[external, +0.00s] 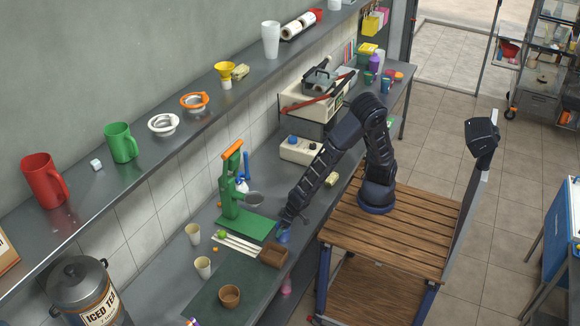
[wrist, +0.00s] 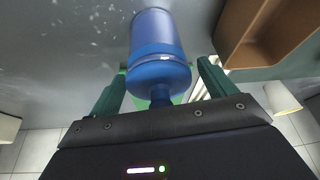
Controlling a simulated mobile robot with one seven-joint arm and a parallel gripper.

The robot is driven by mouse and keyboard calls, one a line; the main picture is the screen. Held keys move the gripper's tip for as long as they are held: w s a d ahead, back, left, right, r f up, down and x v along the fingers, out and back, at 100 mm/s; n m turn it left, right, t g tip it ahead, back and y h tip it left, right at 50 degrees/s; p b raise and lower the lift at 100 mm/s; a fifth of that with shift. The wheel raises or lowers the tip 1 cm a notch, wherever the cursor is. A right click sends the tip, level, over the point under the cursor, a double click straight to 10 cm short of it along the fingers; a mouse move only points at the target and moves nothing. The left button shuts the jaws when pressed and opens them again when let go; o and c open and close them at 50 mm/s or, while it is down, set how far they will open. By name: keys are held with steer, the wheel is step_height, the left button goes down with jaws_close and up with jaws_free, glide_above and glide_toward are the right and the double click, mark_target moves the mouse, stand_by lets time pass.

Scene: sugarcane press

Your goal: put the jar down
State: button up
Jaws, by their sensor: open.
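The jar is blue. In the wrist view the jar (wrist: 158,40) lies between the two green fingers of my gripper (wrist: 161,84), with a gap showing on each side. The fingers are open. In the external view the jar (external: 283,236) is at the tip of my arm, just below my gripper (external: 286,222), over the grey counter near its front edge. I cannot tell from the frames whether its base fully rests on the counter.
A brown box (external: 274,255) is close by the jar; it also shows in the wrist view (wrist: 262,30). A green press (external: 236,205) stands behind it to the left. Pale sticks, cups (external: 203,267) and a brown bowl (external: 229,296) are further left.

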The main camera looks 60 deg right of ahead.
steer(key=v, duration=1)
steer(key=shift+r, duration=0.4)
steer(key=shift+s+d, duration=0.1)
steer(key=w+d+r+m+g, duration=0.15)
steer(key=d+r, duration=0.25)
steer(key=d, duration=0.4)
steer(key=w+d+r, duration=0.3)
steer(key=d+r, duration=0.1)
steer(key=d, duration=0.3)
steer(key=w+d+r+g, duration=0.1)
steer(key=w+d+r, duration=0.25)
steer(key=d, duration=0.45)
steer(key=s+d+r+t, duration=0.1)
steer(key=s+d+r, duration=0.5)
steer(key=d, duration=0.2)
steer(key=s+d+r+t, duration=0.1)
steer(key=s+d+r, duration=0.5)
steer(key=d, duration=0.3)
steer(key=shift+s+m+h, duration=0.2)
steer(key=shift+m+h, duration=0.15)
steer(key=shift+h, duration=0.05)
steer(key=shift+d+t, duration=0.1)
steer(key=shift+t, duration=0.15)
